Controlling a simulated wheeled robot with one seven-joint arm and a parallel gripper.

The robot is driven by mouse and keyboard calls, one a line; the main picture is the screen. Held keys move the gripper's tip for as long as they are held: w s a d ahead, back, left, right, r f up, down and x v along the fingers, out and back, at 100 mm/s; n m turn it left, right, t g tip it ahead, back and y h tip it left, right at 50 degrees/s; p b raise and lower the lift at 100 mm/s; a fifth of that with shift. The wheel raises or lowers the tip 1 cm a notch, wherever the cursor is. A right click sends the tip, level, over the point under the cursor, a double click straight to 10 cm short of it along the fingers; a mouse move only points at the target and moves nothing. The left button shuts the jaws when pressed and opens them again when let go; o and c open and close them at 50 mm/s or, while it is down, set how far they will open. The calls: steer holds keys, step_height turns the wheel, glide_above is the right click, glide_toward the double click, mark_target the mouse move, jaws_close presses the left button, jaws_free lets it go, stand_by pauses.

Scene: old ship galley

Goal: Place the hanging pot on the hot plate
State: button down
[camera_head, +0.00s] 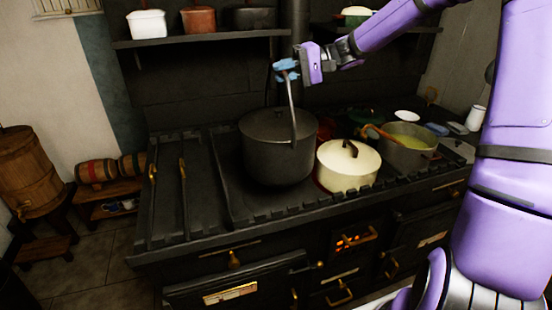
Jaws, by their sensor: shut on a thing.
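A large dark pot (276,150) with a lid and a tall handle is at the middle of the stove top. My gripper (287,71) with blue fingertips is above it, shut on the upper end of the pot's handle (292,108). The pot looks upright. I cannot tell whether its base touches the stove top or hangs just above it. A red edge (319,184), perhaps of the hot plate, shows beside the white pot, to the right of the dark pot. Most of that red surface is hidden by the pots.
A pan with yellowish contents (408,147) and a wooden utensil is farther right. The left stove top (205,185) is mostly clear, with two long tools. A shelf (200,39) with pots runs behind.

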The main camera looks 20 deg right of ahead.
mark_target(282, 121)
steer(key=shift+f, duration=4.9)
steer(key=c, duration=1.1)
jaws_free()
steer(key=shift+f, duration=0.1)
